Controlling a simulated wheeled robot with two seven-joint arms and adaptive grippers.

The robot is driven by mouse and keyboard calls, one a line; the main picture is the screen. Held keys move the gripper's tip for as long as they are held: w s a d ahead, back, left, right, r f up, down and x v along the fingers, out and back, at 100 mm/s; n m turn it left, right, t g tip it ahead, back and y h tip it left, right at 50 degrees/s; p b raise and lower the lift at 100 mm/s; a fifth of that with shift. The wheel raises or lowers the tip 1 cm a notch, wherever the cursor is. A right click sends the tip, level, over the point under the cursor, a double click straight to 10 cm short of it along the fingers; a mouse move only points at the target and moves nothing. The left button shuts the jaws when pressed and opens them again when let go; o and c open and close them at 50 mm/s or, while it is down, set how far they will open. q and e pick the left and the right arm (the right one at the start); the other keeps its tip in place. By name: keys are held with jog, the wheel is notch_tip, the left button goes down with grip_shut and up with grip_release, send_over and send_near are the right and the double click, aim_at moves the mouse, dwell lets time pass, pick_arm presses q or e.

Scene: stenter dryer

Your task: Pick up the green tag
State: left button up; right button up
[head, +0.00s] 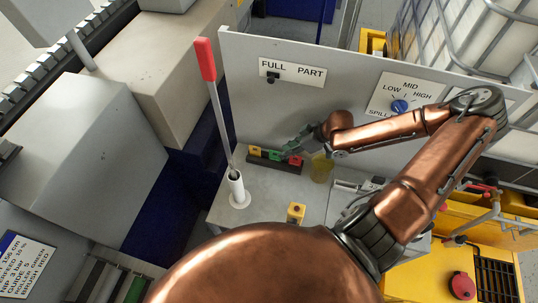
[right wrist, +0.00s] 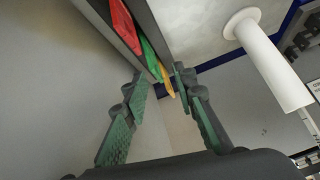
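The green tag (head: 274,155) stands in a dark rack (head: 288,168) on the grey bench, between a yellow tag (head: 254,151) and a red tag (head: 296,159). My right gripper (head: 288,146) is just above and beside the rack, close to the green tag. In the right wrist view, the fingers of my right gripper (right wrist: 159,76) are apart, with nothing held. The green tag (right wrist: 150,57) reaches down towards the gap between the fingertips, with the yellow tag (right wrist: 167,83) just beyond it. I cannot tell whether a finger touches a tag. My left gripper is not in view.
A red-handled lever (head: 207,70) rises from a white sleeve (head: 237,188) left of the rack. A grey upright panel (head: 340,105) with a blue knob (head: 400,106) stands behind. A yellow translucent cup (head: 321,168) is right of the rack; a yellow button box (head: 296,212) is in front.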

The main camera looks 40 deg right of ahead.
aim_at(275, 157)
jog(key=shift+n+g+h, duration=0.3)
jog(key=shift+n+h, duration=0.1)
jog(key=shift+n, duration=0.5)
jog(key=x, duration=0.6)
jog(key=shift+w+d+f, duration=0.15)
jog(key=shift+w+d, duration=0.15)
jog(key=shift+w, duration=0.05)
jog(key=shift+w+a+f, duration=0.15)
jog(key=shift+w+f, duration=0.1)
jog(key=shift+f, duration=0.25)
grip_shut()
